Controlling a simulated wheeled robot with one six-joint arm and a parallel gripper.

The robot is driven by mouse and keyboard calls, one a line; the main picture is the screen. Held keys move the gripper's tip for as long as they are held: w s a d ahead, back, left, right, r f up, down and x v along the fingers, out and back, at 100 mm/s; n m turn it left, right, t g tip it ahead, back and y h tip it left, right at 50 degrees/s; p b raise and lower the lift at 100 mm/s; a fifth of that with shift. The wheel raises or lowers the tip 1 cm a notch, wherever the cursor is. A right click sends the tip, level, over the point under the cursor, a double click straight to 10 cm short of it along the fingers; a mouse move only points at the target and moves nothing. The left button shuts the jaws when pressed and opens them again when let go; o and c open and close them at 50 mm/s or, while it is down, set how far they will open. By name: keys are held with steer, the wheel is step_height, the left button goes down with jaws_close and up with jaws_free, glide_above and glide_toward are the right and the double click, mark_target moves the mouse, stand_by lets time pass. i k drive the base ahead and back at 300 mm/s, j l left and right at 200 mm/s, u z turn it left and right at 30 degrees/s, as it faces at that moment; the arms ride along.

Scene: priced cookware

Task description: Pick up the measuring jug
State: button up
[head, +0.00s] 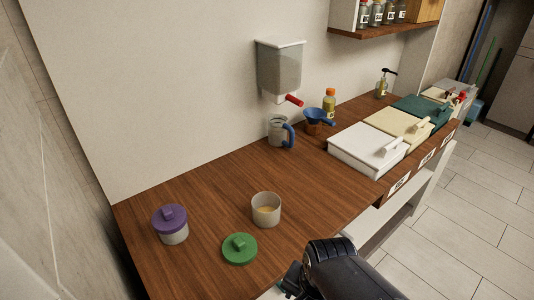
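The measuring jug (275,131) looks like the clear grey jug with a blue handle (290,135) on its right side. It stands upright on the wooden counter near the wall, below and beside the wall dispenser. My arm enters at the bottom centre, and part of my gripper (290,283) shows at the counter's front edge, far from the jug and nearer the camera. My gripper's fingers are mostly hidden or cut off, so I cannot tell if they are open or shut.
A dispenser (280,68) with a red tap (293,100) hangs above the jug. A blue funnel (315,115) and yellow bottle (330,101) stand right of it. Lidded bins (362,148) line the right. A purple-lidded pot (171,224), open cup (266,209) and green lid (239,249) are nearer.

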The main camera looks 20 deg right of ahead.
mark_target(278, 127)
steer(key=i+l+z, duration=0.2)
steer(key=l+z, duration=0.2)
steer(key=i+l+z, duration=0.2)
steer(key=z, duration=0.25)
steer(key=i+l+z, duration=0.25)
steer(key=z, duration=0.15)
